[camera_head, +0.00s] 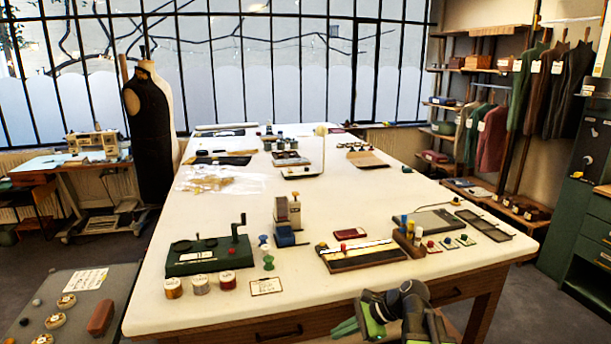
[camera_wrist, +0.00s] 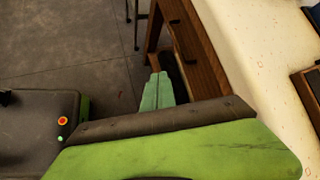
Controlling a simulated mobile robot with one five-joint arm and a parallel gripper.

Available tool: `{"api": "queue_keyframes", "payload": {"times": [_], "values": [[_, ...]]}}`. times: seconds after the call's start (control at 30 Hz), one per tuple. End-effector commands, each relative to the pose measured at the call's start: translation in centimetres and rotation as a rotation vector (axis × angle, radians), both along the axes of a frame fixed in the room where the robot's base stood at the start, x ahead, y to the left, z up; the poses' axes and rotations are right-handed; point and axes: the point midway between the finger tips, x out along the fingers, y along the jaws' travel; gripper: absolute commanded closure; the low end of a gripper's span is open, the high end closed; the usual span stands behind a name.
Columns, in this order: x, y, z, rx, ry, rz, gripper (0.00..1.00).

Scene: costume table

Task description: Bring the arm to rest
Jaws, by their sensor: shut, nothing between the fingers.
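My gripper (camera_head: 345,328) shows at the bottom of the head view, in front of the table's near edge, with green fingers pointing left. In the wrist view my gripper (camera_wrist: 157,90) has its two green fingers together, with nothing between them. It hangs over the floor beside the wooden table front. My arm is folded close in at the lower right of the head view, and part of it is cut off by the frame.
The white-topped table (camera_head: 330,220) holds a green crank device (camera_head: 208,256), thread spools (camera_head: 200,284), a wooden tray (camera_head: 362,254) and a card (camera_head: 266,286) near its front. A grey side table (camera_head: 110,290) stands at left. Bare floor (camera_wrist: 70,40) lies beside the drawer front (camera_wrist: 190,45).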

Motion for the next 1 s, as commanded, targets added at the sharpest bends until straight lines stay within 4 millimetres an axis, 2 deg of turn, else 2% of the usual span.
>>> {"api": "queue_keyframes", "payload": {"times": [0.03, 0.1, 0.17, 0.23, 0.3, 0.4, 0.5, 0.63, 1.0], "values": [[-1.6, 2.0, 1.6, -0.095, -0.036, 0.114, 1.00], [-3.4, 3.0, 1.2, -0.249, -0.100, 0.294, 1.00], [-4.6, 2.7, 0.5, -0.374, -0.151, 0.444, 1.00], [-5.8, 1.0, -0.6, -0.514, -0.201, 0.616, 1.00], [-6.4, -2.0, -2.0, -0.634, -0.234, 0.767, 1.00], [-7.0, -5.2, -2.4, -0.753, -0.263, 0.972, 1.00], [-7.1, -6.8, -2.5, -0.801, -0.292, 1.132, 1.00], [-7.2, -6.7, -2.5, -0.792, -0.333, 1.227, 1.00], [-7.1, -6.7, -2.5, -0.789, -0.337, 1.232, 1.00]]}}
